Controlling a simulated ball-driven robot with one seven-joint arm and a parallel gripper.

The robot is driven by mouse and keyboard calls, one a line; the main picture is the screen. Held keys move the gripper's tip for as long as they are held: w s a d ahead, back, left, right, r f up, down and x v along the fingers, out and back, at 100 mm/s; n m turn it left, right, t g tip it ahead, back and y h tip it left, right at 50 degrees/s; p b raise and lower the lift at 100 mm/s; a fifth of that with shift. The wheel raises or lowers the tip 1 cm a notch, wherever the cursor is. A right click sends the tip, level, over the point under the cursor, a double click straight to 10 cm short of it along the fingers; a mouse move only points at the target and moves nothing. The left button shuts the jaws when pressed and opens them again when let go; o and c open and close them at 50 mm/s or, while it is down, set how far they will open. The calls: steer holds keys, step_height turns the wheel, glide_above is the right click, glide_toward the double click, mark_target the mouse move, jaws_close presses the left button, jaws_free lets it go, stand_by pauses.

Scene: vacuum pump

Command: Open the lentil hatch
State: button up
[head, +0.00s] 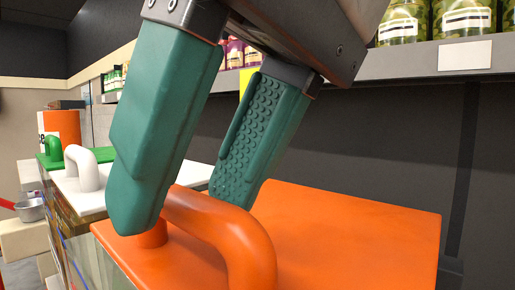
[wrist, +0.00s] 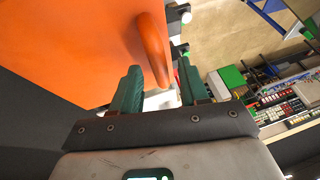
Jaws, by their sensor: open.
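An orange hatch lid (head: 345,235) with an arched orange handle (head: 235,235) fills the lower right of the head view. The lid lies flat and looks closed. My gripper (head: 183,205) is open at the handle, its two green fingers pointing down. One finger is on the near left side and the other on the far side, with part of the handle between them. The wrist view shows the orange lid (wrist: 70,40) and the handle (wrist: 153,45), its end reaching between the open fingers (wrist: 160,82). Finger contact is unclear. No lentil label is readable.
A white lid with a white handle (head: 82,165) and a green lid with a green handle (head: 50,147) stand farther left in the same row. A shelf with jars (head: 405,22) runs above at the back. A metal pan (head: 32,209) is at the far left.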

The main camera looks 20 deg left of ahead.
jaws_close()
steer(key=shift+r, duration=0.1)
stand_by(0.5)
